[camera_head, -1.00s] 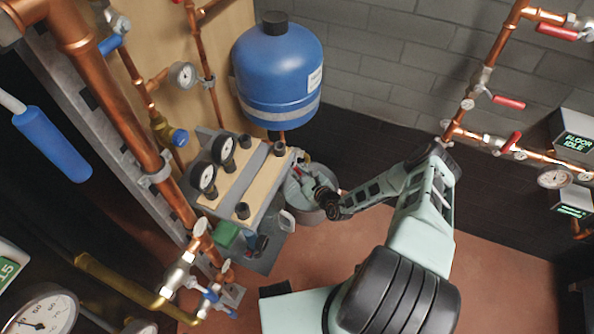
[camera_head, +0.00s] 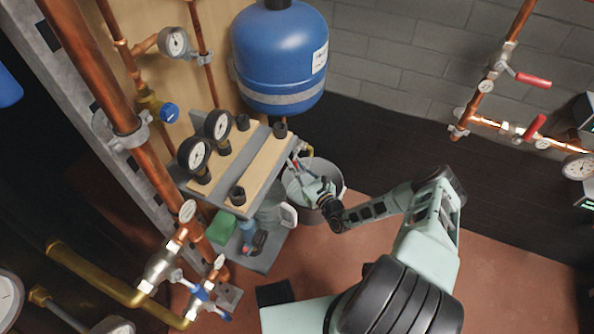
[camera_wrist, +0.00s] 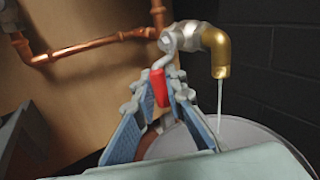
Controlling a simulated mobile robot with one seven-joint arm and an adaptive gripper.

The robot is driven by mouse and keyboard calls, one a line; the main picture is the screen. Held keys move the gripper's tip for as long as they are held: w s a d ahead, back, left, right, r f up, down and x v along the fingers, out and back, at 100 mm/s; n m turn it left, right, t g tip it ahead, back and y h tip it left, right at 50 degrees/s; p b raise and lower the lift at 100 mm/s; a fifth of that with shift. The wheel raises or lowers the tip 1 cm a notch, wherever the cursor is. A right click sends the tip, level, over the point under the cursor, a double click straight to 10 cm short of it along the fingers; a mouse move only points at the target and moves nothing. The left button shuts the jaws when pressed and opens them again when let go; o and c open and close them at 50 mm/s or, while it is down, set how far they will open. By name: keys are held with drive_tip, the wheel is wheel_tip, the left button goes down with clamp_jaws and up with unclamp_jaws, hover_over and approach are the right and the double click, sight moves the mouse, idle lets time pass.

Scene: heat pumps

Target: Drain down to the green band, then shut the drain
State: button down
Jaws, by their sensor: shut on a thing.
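The drain valve (camera_wrist: 182,37) is in the wrist view, with a brass spout (camera_wrist: 217,50) turned down and a thin stream of water running from it. My gripper (camera_wrist: 158,92) has its blue-padded fingers shut on the valve's red lever (camera_wrist: 158,86). In the head view my gripper (camera_head: 315,188) is above the grey bucket (camera_head: 333,212), beside the shelf. The bucket's rim also shows below the spout in the wrist view (camera_wrist: 238,128). A round pressure gauge (camera_head: 173,42) is on the pipework; no green band can be made out on it.
A blue vessel (camera_head: 280,60) hangs above the bucket. A shelf (camera_head: 225,195) left of my gripper carries two dial gauges (camera_head: 217,127) and black fittings. Copper pipes with red-handled valves (camera_head: 533,80) run along the right wall. The floor right of my arm is clear.

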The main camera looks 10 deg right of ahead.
drive_tip(key=shift+w+a+f+m+t+b, duration=0.1)
drive_tip(key=shift+a+m+t+b, duration=0.1)
drive_tip(key=shift+m+t+b, duration=0.2)
drive_tip(key=shift+w+a+m+t+b, duration=0.1)
drive_tip(key=shift+a+m+t+b, duration=0.05)
drive_tip(key=shift+m+t+b, duration=0.3)
drive_tip(key=c, duration=2)
unclamp_jaws()
drive_tip(key=shift+o, duration=0.2)
drive_tip(key=v, duration=0.7)
drive_tip(key=shift+s+d, duration=0.15)
